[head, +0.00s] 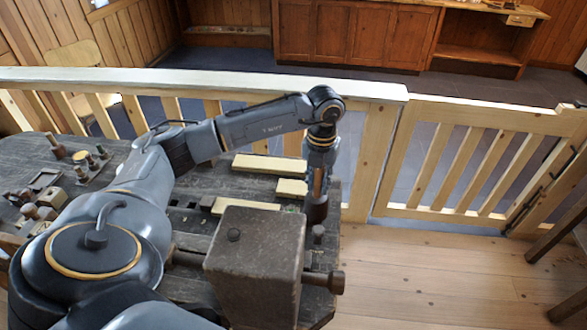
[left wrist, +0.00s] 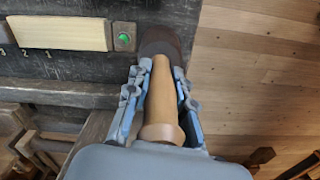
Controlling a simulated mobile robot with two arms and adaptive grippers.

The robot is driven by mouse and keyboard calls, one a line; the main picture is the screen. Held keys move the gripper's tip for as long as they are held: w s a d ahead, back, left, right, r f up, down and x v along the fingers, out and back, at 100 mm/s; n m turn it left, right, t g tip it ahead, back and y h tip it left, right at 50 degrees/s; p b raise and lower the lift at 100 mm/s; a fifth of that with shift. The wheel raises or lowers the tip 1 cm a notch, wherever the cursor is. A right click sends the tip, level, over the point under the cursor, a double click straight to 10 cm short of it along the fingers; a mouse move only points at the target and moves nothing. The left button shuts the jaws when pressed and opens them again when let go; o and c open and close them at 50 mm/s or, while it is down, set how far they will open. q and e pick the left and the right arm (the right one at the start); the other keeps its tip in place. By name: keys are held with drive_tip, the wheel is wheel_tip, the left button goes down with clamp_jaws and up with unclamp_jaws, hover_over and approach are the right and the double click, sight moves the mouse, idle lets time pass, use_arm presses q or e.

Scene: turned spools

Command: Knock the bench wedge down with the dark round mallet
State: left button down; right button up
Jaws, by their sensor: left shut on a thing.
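My left gripper (head: 318,185) is at the right end of the workbench, pointing down. It is shut on the wooden handle of the mallet; the handle (left wrist: 160,95) lies between its fingers in the left wrist view. The mallet's dark round head (head: 317,211) is beyond the fingertips, over the bench's right edge, and it also shows in the left wrist view (left wrist: 162,45). I cannot tell for certain which piece is the bench wedge. A small block with a green spot (left wrist: 124,36) sits beside a pale strip, left of the mallet head. My right gripper is not in view.
Pale wooden strips (head: 270,164) lie on the dark workbench (head: 205,185). A large vise block (head: 255,262) stands at the bench's front. Small turned pieces (head: 80,160) stand at the left.

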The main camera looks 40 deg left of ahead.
sight(319, 173)
use_arm(q)
drive_tip(key=shift+f, duration=0.1)
drive_tip(key=shift+w+r+p, duration=0.1)
drive_tip(key=shift+r+p, duration=0.85)
drive_tip(key=shift+r, duration=0.75)
drive_tip(key=shift+f, duration=0.1)
